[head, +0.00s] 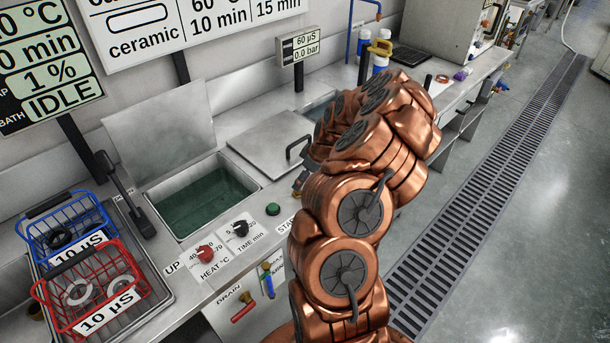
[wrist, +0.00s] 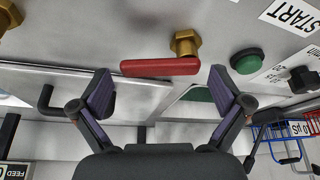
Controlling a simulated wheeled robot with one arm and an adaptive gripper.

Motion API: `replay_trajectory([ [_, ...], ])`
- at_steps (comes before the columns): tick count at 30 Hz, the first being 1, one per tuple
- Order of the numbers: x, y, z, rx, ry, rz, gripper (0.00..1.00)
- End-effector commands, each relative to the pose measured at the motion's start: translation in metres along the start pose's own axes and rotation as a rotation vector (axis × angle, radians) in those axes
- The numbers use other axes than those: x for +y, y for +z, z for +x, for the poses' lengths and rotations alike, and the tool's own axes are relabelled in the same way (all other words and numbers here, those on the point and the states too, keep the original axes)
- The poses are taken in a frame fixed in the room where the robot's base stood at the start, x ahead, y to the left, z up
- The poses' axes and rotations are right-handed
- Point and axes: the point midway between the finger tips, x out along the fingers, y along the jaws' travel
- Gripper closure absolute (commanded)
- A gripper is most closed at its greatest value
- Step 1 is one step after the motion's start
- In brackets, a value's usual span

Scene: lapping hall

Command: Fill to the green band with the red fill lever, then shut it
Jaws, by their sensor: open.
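In the wrist view, which looks upside down, a red lever (wrist: 160,67) lies across the picture on a brass fitting (wrist: 186,43). Its label is not visible. My gripper (wrist: 161,74) is open, with one finger to each side of the red lever; I see no clear contact. In the head view my copper arm hides the gripper and this lever. An open tank (head: 158,187) with dark green liquid stands left of the arm; part of it shows in the wrist view (wrist: 197,94). I cannot make out a green band in either view.
A lidded tank (head: 258,138) with a black handle adjoins the open one. A green START button (wrist: 245,61) sits beside the red lever. Blue (head: 65,222) and red (head: 110,268) baskets stand left. A drain lever (head: 243,312) is on the front. The floor at right is clear.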

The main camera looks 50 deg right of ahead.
Motion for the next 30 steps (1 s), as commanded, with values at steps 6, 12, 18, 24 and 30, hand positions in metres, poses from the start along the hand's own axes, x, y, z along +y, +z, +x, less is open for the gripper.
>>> replay_trajectory([
  [6,0.0000,-0.0001,-0.0003,0.000,0.000,0.000,0.10],
  [12,0.0000,0.0000,-0.0004,0.000,0.000,0.000,0.31],
  [18,0.0001,0.0000,-0.0006,0.000,0.000,0.000,0.52],
  [24,0.0001,0.0000,-0.0007,0.000,0.000,0.000,0.73],
  [30,-0.0026,-0.0034,0.0018,0.000,0.005,0.004,0.75],
])
